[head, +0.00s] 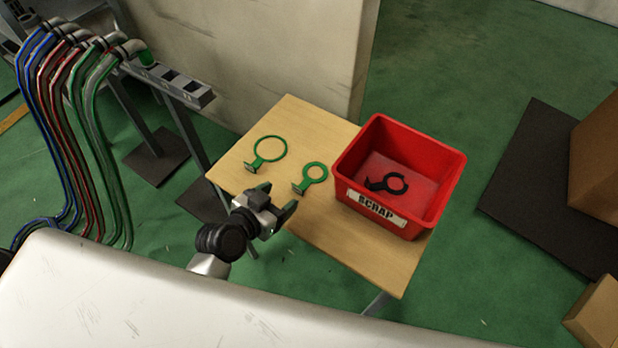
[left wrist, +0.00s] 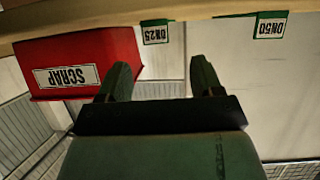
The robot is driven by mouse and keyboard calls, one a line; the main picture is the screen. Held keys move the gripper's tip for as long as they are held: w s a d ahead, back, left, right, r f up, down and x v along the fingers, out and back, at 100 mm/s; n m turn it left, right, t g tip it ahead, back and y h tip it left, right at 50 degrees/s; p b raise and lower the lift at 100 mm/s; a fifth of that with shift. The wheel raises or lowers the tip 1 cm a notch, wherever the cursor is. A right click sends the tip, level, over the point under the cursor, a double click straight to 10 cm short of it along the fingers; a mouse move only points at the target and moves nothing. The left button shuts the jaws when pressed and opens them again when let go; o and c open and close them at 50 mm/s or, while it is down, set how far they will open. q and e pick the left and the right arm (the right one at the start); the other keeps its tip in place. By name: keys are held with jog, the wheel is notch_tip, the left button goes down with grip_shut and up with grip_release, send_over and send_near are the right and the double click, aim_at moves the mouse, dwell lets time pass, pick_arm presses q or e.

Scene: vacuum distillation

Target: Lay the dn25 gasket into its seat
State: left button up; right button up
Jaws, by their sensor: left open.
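The small green ring gasket (head: 309,182) lies flat on the wooden table, left of the red bin. Its tag reads DN25 in the left wrist view (left wrist: 155,32). My left gripper (head: 277,198) is open and empty at the table's near left edge, just left of and nearer than that gasket. In the left wrist view, the open fingers (left wrist: 161,68) point toward the table edge, with the DN25 tag roughly between and beyond them. My right gripper is out of view. I cannot make out the gasket's seat in these frames.
A larger green gasket (head: 257,160), tagged DN50 (left wrist: 270,25), lies farther left on the table (head: 367,253). The red SCRAP bin (head: 437,199) holds a black ring gasket (head: 372,186). Coloured hoses run along a metal rack (head: 184,86) at upper left. Cardboard boxes (head: 600,312) stand right.

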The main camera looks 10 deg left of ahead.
aim_at(297, 187)
pick_arm(q)
jog(key=x, duration=0.5)
jog(key=shift+s+d+f, duration=0.15)
jog(key=shift+d+f, duration=0.05)
jog(key=shift+d, duration=0.05)
jog(key=shift+w+f, duration=0.1)
jog(key=shift+w, duration=0.15)
jog(key=shift+c, duration=0.5)
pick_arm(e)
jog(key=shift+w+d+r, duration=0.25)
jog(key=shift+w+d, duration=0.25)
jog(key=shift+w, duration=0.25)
